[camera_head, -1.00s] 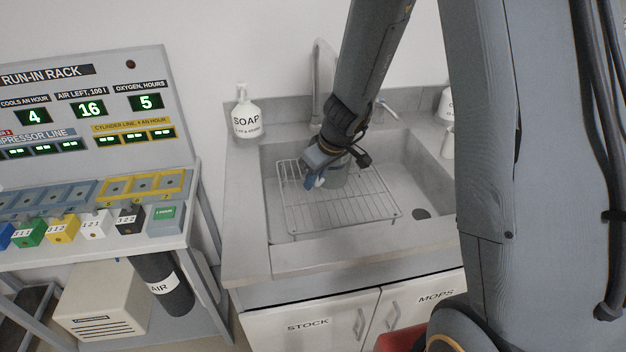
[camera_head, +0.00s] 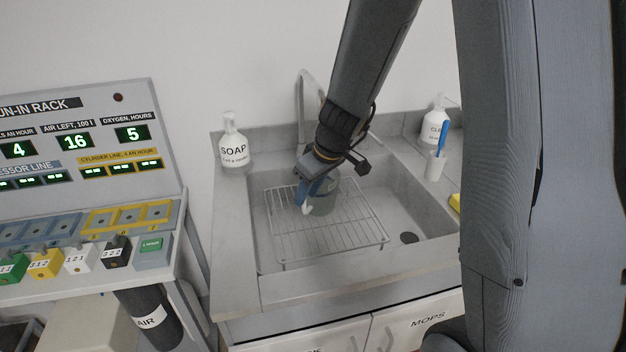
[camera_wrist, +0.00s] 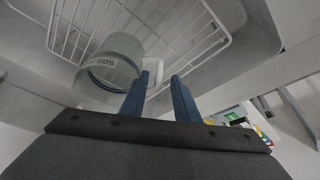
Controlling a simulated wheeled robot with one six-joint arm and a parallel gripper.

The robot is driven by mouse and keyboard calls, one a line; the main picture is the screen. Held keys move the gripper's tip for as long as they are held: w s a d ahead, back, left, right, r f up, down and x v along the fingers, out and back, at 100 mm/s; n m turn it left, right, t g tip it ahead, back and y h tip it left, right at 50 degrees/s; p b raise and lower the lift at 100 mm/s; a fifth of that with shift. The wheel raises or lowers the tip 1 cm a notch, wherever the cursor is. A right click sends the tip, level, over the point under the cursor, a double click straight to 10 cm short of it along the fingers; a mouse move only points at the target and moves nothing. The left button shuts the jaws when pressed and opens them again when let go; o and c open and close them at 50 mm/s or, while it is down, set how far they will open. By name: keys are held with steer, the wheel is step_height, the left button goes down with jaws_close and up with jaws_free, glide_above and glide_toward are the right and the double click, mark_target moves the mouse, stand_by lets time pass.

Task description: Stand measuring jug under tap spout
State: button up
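The measuring jug (camera_head: 325,200), clear grey with a blue rim, stands on the wire rack in the sink, partly hidden by my gripper. The wrist view shows its "500" mark and body (camera_wrist: 108,72), with its white handle (camera_wrist: 153,72) close beside my left finger. My gripper (camera_head: 304,196) is above and beside the jug on its handle side. In the wrist view my blue fingers (camera_wrist: 161,82) stand apart with a clear gap. The tap (camera_head: 302,95) rises behind the sink; its spout end is hidden by my arm, so I cannot tell how the jug lines up.
The wire rack (camera_head: 350,235) lies in the sink (camera_head: 425,215). A soap bottle (camera_head: 233,145) stands at the left rim. A cleaner bottle (camera_head: 434,118) and a white cup with a blue brush (camera_head: 435,167) stand at right. The run-in rack (camera_head: 75,140) is left of the counter.

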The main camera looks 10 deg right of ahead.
steer(key=a+v, duration=0.1)
steer(key=v, duration=0.3)
steer(key=shift+s+d+f+m+g+h, duration=0.35)
steer(key=shift+s+d+m, duration=0.65)
steer(key=shift+s, duration=1.9)
steer(key=shift+s+d+f+m+g+h, duration=0.1)
steer(key=shift+s+d+m+g+h, duration=0.4)
steer(key=shift+s+m, duration=1.6)
steer(key=shift+s+d+f+m+g+h, duration=0.3)
steer(key=shift+s+d, duration=0.55)
steer(key=shift+s, duration=2.85)
